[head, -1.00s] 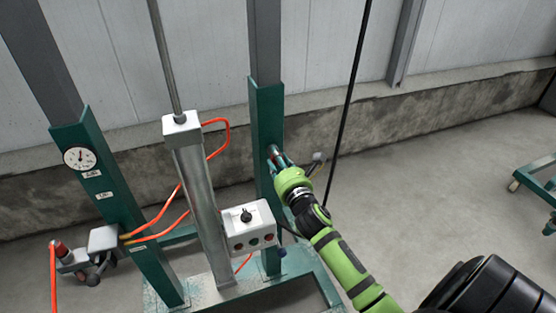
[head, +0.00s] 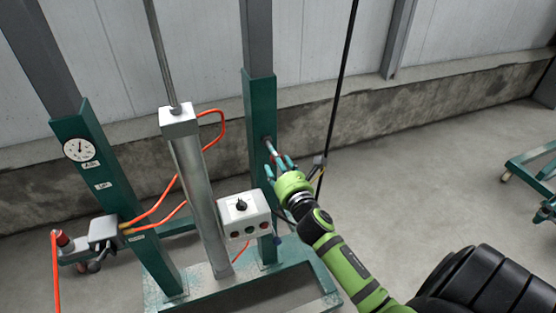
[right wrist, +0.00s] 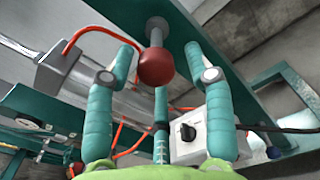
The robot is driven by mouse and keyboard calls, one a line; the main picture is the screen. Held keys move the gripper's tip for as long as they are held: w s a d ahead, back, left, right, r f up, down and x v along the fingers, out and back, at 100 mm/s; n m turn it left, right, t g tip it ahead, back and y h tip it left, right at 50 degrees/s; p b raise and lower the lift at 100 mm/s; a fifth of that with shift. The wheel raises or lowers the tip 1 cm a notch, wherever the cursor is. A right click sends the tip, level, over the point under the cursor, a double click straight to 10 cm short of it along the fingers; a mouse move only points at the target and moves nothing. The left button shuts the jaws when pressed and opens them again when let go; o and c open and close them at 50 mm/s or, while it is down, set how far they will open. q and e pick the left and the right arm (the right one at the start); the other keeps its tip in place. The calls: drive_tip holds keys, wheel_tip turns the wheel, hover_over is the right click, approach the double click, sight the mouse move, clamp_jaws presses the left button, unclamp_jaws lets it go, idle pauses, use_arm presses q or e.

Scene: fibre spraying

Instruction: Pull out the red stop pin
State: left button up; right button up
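The red stop pin (head: 271,148) sticks out of the green right-hand post (head: 258,110) of the press. In the right wrist view its round red knob (right wrist: 156,68) is on a grey metal shaft, and a stretch of shaft shows between knob and post. My right gripper (head: 279,164) is open in front of the knob. Its teal fingers (right wrist: 160,75) are spread to either side of the knob and below it in the picture, with visible gaps and no grip on it. My left gripper is not in view.
A grey control box (head: 243,215) with a black knob is close left of my right gripper. Orange hoses (head: 158,205) run beside the cylinder (head: 200,190). A black cable (head: 337,100) hangs behind the gripper.

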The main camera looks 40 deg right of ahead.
drive_tip(key=shift+r, duration=0.15)
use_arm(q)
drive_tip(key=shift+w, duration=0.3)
use_arm(e)
drive_tip(key=v, duration=1.2)
